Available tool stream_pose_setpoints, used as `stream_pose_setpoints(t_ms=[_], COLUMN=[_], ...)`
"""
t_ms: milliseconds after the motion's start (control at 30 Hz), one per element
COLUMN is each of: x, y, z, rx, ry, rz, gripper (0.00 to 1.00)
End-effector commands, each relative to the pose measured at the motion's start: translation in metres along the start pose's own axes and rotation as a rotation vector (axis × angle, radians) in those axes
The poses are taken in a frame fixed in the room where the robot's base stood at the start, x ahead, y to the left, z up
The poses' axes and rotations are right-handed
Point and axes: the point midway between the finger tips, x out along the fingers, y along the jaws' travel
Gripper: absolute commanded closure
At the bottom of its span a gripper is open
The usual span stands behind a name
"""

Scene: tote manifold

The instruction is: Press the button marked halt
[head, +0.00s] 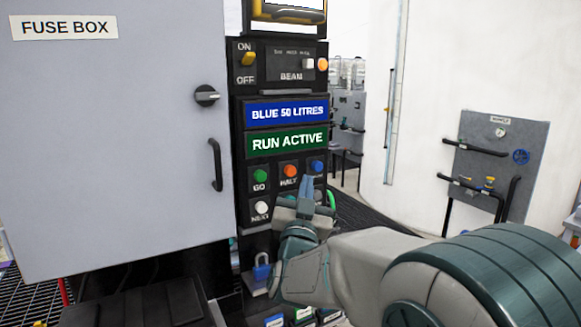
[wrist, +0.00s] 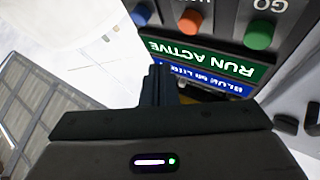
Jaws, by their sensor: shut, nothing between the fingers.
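The halt button (head: 290,170) is an orange-red round button on the black control panel, with the label HALT under it. It stands between the green GO button (head: 260,176) and a blue button (head: 317,166). In the wrist view the panel is upside down, and the orange-red button (wrist: 190,21) is at the top. My gripper (head: 307,181) is shut and empty in front of the panel, a little below and right of the halt button in the head view. Its fingers also show in the wrist view (wrist: 158,72), apart from the button there. Any gap in depth is unclear.
A white button (head: 262,208) is below GO. Above are a green RUN ACTIVE sign (head: 287,142), a blue display (head: 287,112) and a BEAM switch panel (head: 290,62). The grey fuse box (head: 110,150) stands at left. A padlock (head: 261,270) hangs lower down.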

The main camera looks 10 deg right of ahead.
Motion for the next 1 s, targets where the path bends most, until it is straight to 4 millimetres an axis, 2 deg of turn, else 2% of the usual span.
stream_pose_setpoints(t_ms=[133, 333, 1000], x=[0.012, 0.023, 0.026], y=[-0.009, -0.017, -0.019], z=[0.012, 0.018, 0.019], rx=[0.0, -0.001, 0.0], ry=[0.0, 0.001, 0.0], rz=[0.0, 0.0, 0.0], gripper=[1.0, 1.0, 1.0])
